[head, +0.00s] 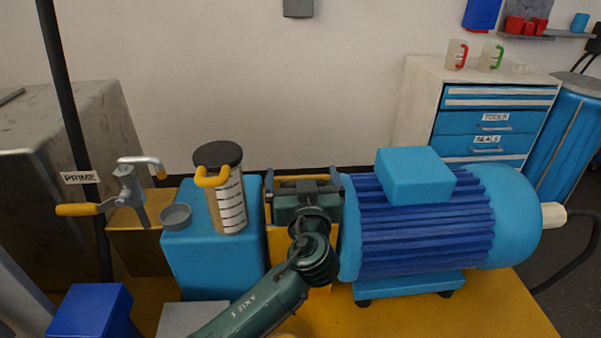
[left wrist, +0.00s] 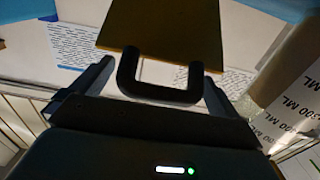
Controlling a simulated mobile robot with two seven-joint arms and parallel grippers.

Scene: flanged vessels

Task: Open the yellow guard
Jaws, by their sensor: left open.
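The yellow guard (head: 279,246) stands between the blue pump block and the blue motor, largely hidden behind my left arm. In the left wrist view the guard (left wrist: 165,28) is a dark yellow panel with a black U-shaped handle (left wrist: 160,92). My left gripper (head: 303,183) is over the guard. In the left wrist view its open fingers (left wrist: 155,85) lie on either side of the handle, with gaps visible beside it. The guard looks closed, though my arm hides much of it. My right gripper is not in view.
The ribbed blue motor (head: 425,225) is close on the right. A clear graduated cup with a black lid (head: 230,200) stands on the blue block (head: 190,255) at left. A PRIME valve with a yellow lever (head: 85,209) is farther left. A tool cabinet (head: 485,130) stands behind.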

